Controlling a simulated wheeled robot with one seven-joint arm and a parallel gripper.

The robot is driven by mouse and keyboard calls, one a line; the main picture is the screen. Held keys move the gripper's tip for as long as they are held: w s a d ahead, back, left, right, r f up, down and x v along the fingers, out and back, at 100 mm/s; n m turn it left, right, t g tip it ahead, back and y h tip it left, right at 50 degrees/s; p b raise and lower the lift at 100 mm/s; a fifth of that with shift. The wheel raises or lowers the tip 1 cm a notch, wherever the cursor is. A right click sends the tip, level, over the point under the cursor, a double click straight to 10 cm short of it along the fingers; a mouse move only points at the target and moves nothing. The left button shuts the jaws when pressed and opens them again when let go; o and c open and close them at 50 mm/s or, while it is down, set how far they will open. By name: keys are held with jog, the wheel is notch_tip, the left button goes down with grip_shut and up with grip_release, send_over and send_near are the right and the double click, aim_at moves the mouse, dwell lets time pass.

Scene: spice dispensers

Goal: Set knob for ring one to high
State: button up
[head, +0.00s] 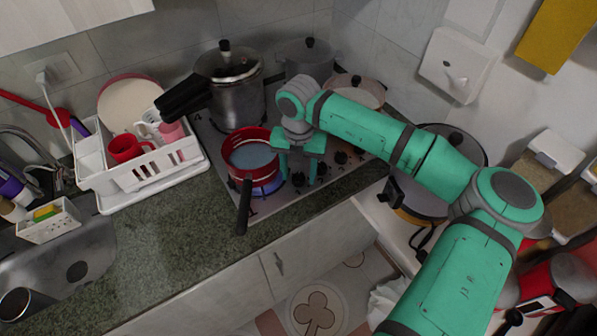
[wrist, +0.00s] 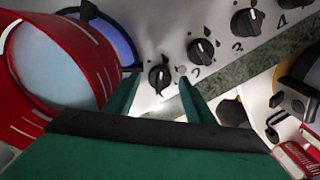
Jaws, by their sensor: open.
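A row of several black knobs with white pointer marks runs along the cooktop front. In the wrist view the nearest knob (wrist: 159,76) lies between the fingertips of my gripper (wrist: 157,82), with gaps visible on both sides. Its neighbour knob (wrist: 201,51) is just up and right, and another knob (wrist: 247,21) is beyond. In the head view my open gripper (head: 298,181) points down over the cooktop's front edge, right of the red pot (head: 246,178). I cannot tell which knob belongs to ring one.
The red pot also fills the left of the wrist view (wrist: 85,88); a blue glow (head: 270,186) shows beside its base. The pot's black handle (head: 244,205) sticks out over the counter. A pressure cooker (head: 235,95) stands behind. A dish rack (head: 150,170) is at left.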

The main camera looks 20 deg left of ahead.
aim_at(299, 175)
jog(key=shift+r, duration=0.1)
notch_tip(299, 175, up, 11)
jog(key=shift+f, duration=0.2)
jog(key=shift+w, duration=0.1)
dwell(0.4)
